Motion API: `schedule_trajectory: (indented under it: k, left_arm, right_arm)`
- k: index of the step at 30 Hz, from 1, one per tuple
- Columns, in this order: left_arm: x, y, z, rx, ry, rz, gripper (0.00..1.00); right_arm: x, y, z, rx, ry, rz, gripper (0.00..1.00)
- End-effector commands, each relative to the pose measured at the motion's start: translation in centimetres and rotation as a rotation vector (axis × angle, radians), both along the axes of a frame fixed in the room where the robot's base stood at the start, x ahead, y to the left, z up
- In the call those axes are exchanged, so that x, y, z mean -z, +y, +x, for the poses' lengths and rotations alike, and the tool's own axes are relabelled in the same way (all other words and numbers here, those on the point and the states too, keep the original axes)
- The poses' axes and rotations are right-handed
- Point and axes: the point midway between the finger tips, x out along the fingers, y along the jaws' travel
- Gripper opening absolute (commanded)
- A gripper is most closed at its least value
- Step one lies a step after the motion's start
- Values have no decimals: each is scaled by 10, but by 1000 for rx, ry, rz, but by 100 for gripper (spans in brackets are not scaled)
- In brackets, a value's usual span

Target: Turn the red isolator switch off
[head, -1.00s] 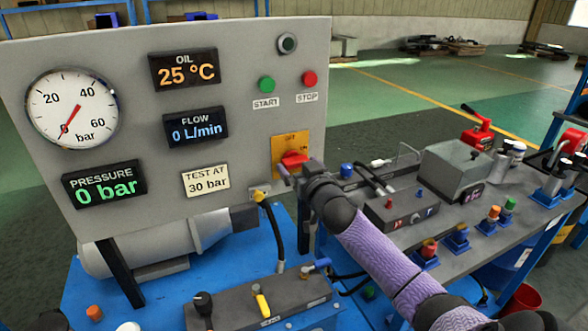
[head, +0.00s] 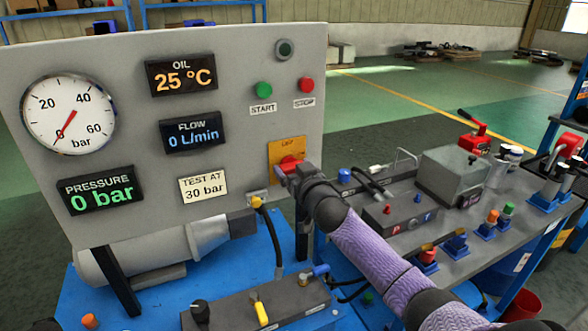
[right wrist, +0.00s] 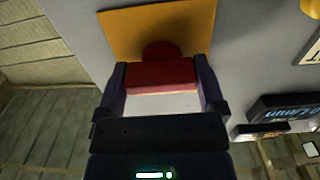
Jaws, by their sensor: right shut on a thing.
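The red isolator switch (head: 290,163) sits on an orange-yellow plate (head: 275,150) at the lower right of the grey panel. My right gripper (head: 290,172) is at the switch and partly hides it and the plate's lettering. In the right wrist view, the red handle (right wrist: 162,76) lies between the two dark fingers (right wrist: 161,70), which are shut on its two ends. The yellow plate (right wrist: 145,30) shows behind it. The handle's exact setting is hard to read.
The grey panel (head: 230,60) also carries a green start button (head: 264,89), a red stop button (head: 306,84), a gauge (head: 68,117) and displays; pressure reads 0 bar. A blue bench (head: 150,297) with valve levers lies below. A cluttered side bench (head: 400,240) stands at right.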

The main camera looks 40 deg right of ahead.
Motion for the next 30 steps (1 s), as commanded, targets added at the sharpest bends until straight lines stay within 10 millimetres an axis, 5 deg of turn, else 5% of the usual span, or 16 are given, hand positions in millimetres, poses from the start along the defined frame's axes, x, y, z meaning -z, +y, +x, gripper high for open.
schedule_trajectory:
  k: [11,30]
  left_arm:
    - [-11,0,1,1,-3,1,61]
    - [-27,-1,4,1,-8,1,61]
  right_arm:
    - [-2,0,0,0,60,-185,29]
    - [-2,1,0,-1,244,-764,29]
